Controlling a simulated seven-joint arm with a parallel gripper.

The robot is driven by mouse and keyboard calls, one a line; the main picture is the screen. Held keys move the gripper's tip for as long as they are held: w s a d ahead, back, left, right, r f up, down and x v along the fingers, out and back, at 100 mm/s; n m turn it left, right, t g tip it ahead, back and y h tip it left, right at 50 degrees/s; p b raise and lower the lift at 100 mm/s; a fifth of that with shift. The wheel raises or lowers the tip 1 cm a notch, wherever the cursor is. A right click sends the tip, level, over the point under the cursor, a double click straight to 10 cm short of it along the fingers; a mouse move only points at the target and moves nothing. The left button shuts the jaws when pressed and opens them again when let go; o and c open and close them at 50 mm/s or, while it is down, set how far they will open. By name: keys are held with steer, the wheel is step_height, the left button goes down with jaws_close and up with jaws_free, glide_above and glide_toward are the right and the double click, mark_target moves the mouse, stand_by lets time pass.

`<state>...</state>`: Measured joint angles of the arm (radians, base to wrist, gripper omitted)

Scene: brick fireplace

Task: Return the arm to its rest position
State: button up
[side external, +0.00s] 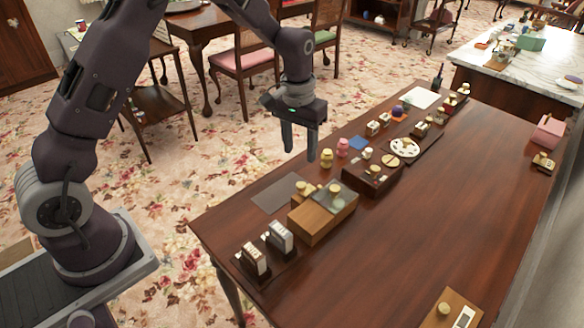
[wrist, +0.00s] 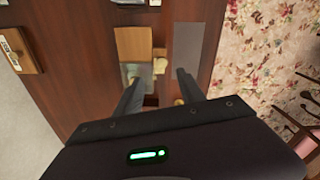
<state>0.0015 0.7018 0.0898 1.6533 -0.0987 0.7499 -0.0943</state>
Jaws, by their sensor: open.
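My gripper (side external: 300,150) hangs from my arm with its two dark fingers pointing down. It is open and empty, with a gap between the fingers. In the side external view it is above the table's left edge area, apart from the objects below. In the wrist view the gripper (wrist: 158,85) shows its fingers spread, with a wooden box and a small yellowish object between and beyond them. The wooden table (side external: 420,215) lies below and to the right of my gripper.
A wooden box (side external: 315,222), a dark tray box (side external: 375,180) and a round white plate (side external: 404,148) stand along the table's near-left side. A flat grey mat (side external: 282,193) lies beside the wooden box. Chairs (side external: 243,62) stand behind my arm. The table's right middle is clear.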

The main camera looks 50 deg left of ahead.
steer(key=s+d+r+m+t, duration=0.1)
steer(key=s+r, duration=0.5)
steer(key=r, duration=0.2)
steer(key=s+d+r+t, duration=0.1)
steer(key=s+r+t, duration=0.1)
steer(key=s+r, duration=0.55)
steer(key=s+r+m+t, duration=0.1)
steer(key=s+r+t, duration=0.1)
steer(key=s, duration=1.4)
steer(key=shift+s+r+m, duration=0.2)
steer(key=shift+r+m, duration=0.1)
steer(key=shift+r, duration=0.3)
steer(key=shift+d, duration=0.1)
